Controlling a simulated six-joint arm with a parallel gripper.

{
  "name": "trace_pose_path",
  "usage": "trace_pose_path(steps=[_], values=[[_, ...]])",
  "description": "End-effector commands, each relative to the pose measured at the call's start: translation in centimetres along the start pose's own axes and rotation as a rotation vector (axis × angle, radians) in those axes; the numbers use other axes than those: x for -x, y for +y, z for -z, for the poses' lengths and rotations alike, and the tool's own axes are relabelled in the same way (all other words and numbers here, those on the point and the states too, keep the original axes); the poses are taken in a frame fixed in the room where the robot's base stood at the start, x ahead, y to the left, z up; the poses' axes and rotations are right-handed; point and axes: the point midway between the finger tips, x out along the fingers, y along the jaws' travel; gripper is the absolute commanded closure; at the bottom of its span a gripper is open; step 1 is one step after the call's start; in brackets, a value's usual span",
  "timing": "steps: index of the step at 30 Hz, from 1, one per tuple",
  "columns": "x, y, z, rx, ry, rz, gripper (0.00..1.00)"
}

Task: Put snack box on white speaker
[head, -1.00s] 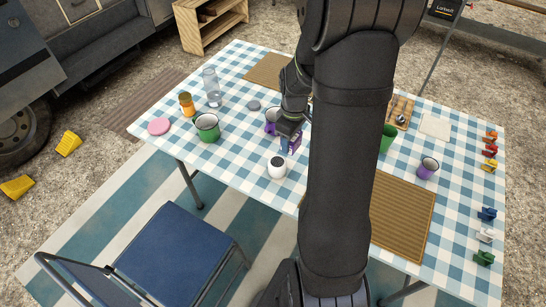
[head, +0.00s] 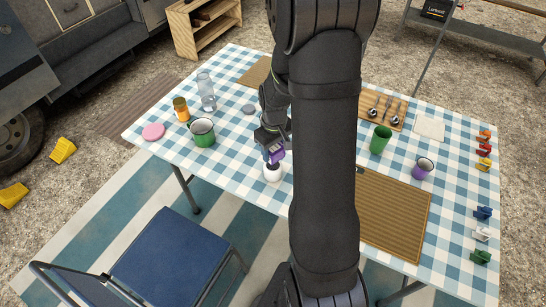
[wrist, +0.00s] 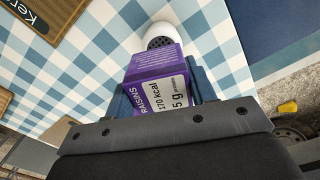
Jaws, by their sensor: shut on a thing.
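The snack box (head: 277,155) is a small purple raisins carton. My gripper (head: 271,142) is shut on it, and in the wrist view the carton (wrist: 158,88) sits between the blue finger pads with its label facing the camera. The white speaker (head: 271,174) is a small rounded cylinder standing on the checked cloth. In the head view the box is at the speaker's top, covering part of it. In the wrist view the speaker's dark grille top (wrist: 159,42) shows just past the box's far end. I cannot tell whether they touch.
A green mug (head: 202,133), an orange jar (head: 181,108) and a glass bottle (head: 206,92) stand to the left. A green cup (head: 380,140) and a purple mug (head: 422,168) stand right of my arm. A blue chair (head: 175,252) is at the near side.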

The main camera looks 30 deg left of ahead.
Motion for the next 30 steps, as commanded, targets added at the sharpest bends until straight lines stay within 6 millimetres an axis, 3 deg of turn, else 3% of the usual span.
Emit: trace_pose_path(steps=[5,12,24,25,28,30], values=[[-0.9,-0.2,0.4,-0.001,-0.002,0.001,0.74],[-4.0,-0.2,0.3,-0.001,-0.003,0.002,0.74],[-4.6,-0.2,0.3,0.000,0.000,0.000,0.74],[-4.6,-0.2,0.3,0.000,0.000,0.000,0.46],[-4.5,-0.2,0.3,0.000,0.000,0.000,0.28],[-4.5,-0.2,0.3,0.000,0.000,0.000,0.28]])
